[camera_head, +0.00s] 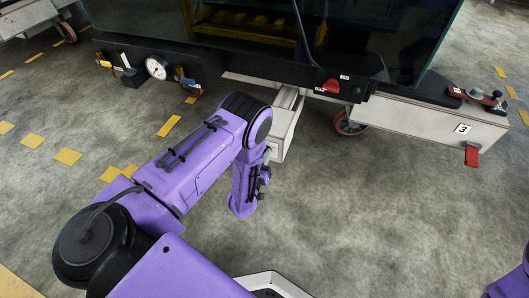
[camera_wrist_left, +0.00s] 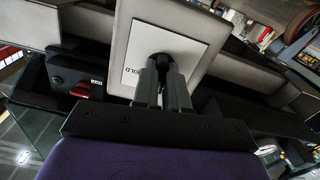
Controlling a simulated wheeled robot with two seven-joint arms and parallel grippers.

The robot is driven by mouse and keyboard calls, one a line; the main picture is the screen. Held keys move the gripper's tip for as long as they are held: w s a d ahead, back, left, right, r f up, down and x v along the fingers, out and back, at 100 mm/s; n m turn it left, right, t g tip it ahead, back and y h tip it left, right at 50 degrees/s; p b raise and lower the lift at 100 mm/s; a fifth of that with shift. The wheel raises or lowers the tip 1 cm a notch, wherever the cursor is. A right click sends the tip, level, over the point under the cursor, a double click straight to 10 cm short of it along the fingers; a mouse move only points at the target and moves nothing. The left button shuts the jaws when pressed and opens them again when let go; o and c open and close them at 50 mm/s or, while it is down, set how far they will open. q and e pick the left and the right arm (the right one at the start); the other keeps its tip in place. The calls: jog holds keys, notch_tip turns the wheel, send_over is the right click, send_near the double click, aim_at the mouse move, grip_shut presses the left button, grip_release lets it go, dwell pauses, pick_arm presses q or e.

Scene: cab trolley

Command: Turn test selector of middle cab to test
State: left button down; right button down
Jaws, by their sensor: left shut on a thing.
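A white plate (camera_wrist_left: 189,50) on a pale box fills the top middle of the left wrist view. It carries a dark knob (camera_wrist_left: 162,60) and upside-down lettering that is partly hidden. My left gripper (camera_wrist_left: 163,75) is shut on this knob, and its fingers cover much of it. In the head view the pale box (camera_head: 284,132) sits under the cab's front, just right of my left arm. The left fingertips are hidden there. The knob's exact angle is hard to read. Only a bit of my right arm shows at the bottom right, without its gripper.
A gauge (camera_head: 156,68) and small levers sit on the dark ledge at left. A red control (camera_head: 329,86) and a green button (camera_head: 356,90) are right of the box. A box marked 3 (camera_head: 462,129) and a wheel (camera_head: 350,123) stand further right. The floor in front is clear.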

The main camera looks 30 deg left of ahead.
pick_arm(q)
jog(key=n+p, duration=0.3)
jog(key=n, duration=0.7)
jog(key=shift+d, duration=0.15)
jog(key=shift+n, duration=0.3)
dwell(0.3)
jog(key=c, duration=1.2)
grip_release()
jog(key=shift+o, duration=0.2)
jog(key=p+v, duration=0.3)
jog(key=v, duration=0.7)
jog(key=shift+s+p, duration=0.3)
jog(key=shift+p, duration=0.1)
